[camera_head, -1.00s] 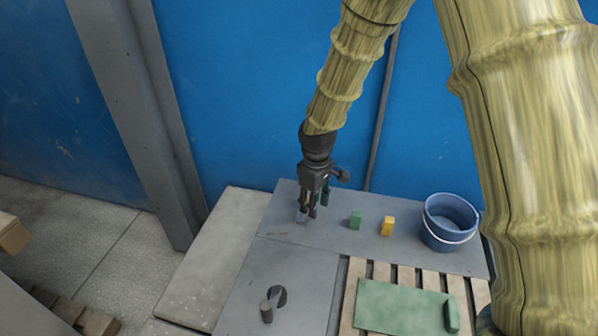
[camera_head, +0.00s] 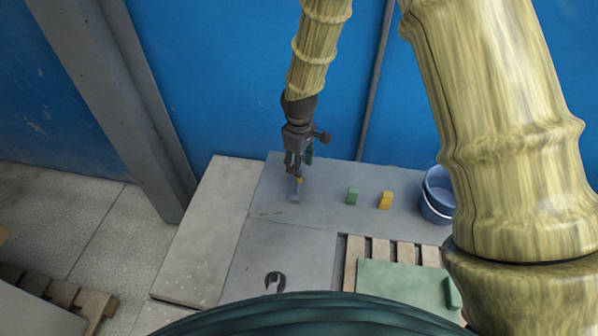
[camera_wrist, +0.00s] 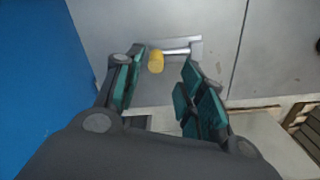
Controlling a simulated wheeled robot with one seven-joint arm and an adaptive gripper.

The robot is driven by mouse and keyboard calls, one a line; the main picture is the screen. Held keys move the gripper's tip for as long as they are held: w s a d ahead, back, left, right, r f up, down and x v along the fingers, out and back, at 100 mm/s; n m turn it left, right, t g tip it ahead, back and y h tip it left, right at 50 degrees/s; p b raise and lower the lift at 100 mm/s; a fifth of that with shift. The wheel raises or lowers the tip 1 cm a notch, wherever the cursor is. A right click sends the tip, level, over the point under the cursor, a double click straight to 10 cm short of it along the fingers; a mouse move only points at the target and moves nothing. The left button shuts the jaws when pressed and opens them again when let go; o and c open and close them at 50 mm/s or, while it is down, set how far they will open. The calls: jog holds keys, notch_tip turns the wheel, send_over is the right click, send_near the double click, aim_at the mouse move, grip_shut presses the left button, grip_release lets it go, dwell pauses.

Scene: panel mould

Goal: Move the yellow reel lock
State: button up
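The yellow reel lock appears as a short yellow knob (camera_wrist: 156,61) at the end of a metal rod, beside a small grey bracket (camera_wrist: 196,48) on the grey surface. In the head view the knob (camera_head: 299,180) is a small yellow spot right at my fingertips, with the bracket (camera_head: 295,197) just below. My gripper (camera_wrist: 163,66) is open, its teal-padded fingers apart. In the wrist view the knob lies between the fingertips, nearer the left one; I cannot tell whether they touch. My gripper also shows in the head view (camera_head: 294,176), pointing down.
A green block (camera_head: 352,196) and a yellow block (camera_head: 385,200) stand to the right, then a blue bucket (camera_head: 436,195). A green board (camera_head: 400,285) lies on wooden slats in front. A blue wall (camera_head: 230,80) rises behind. The grey panel's middle is largely clear.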

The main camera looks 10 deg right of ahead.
aim_at(298, 180)
jog(key=f, duration=0.2)
jog(key=w+f+p, duration=0.1)
jog(key=shift+w+f, duration=0.15)
jog(key=shift+f, duration=0.25)
jog(key=shift+s+f, duration=0.4)
jog(key=shift+s, duration=0.05)
jog(key=shift+f+p, duration=0.3)
jog(key=shift+w+f, duration=0.35)
jog(key=shift+f, duration=0.35)
jog(key=shift+s+r, duration=0.15)
jog(key=shift+s, duration=0.1)
jog(key=shift+w, duration=0.1)
grip_shut()
